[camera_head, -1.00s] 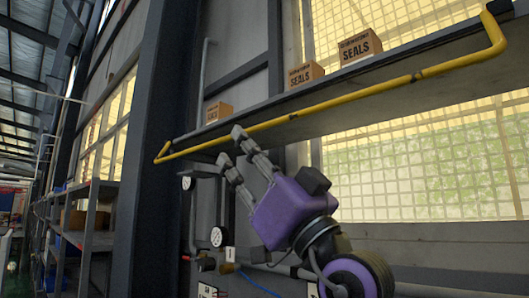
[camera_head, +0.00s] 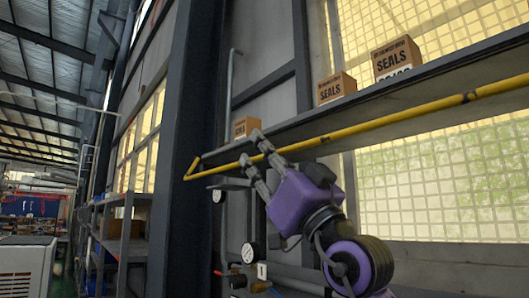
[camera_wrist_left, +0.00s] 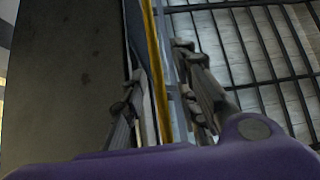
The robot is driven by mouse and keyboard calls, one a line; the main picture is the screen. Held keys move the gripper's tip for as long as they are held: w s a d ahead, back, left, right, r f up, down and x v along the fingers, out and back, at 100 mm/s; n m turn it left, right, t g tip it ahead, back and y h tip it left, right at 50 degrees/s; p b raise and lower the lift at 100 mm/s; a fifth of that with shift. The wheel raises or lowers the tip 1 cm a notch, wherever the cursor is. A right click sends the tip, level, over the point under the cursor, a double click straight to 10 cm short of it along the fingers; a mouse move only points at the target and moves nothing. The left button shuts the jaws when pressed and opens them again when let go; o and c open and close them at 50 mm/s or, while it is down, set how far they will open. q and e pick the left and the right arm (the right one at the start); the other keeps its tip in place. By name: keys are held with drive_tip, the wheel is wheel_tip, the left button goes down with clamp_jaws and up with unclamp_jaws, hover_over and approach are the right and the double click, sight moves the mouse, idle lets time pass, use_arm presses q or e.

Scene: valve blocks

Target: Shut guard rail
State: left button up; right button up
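The guard rail is a yellow bar (camera_head: 400,117) running along the front of a grey shelf in the head view, with its bent left end near a dark column. Its right part runs out of the picture. My left gripper (camera_head: 251,148), with a purple body, reaches up to the rail near its left end. In the left wrist view the yellow rail (camera_wrist_left: 154,60) passes between the two spread fingers of my left gripper (camera_wrist_left: 158,80). A gap shows beside the rail, and I see no firm grip. My right gripper is not in view.
Cardboard boxes marked SEALS (camera_head: 397,59) stand on the shelf (camera_head: 440,83) above the rail. Gauges (camera_head: 250,252) and pipes are on the wall below. A dark column (camera_head: 185,130) stands left of the rail's end. An open aisle lies at far left.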

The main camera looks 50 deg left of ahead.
use_arm(q)
clamp_jaws()
drive_tip(key=shift+w, duration=0.15)
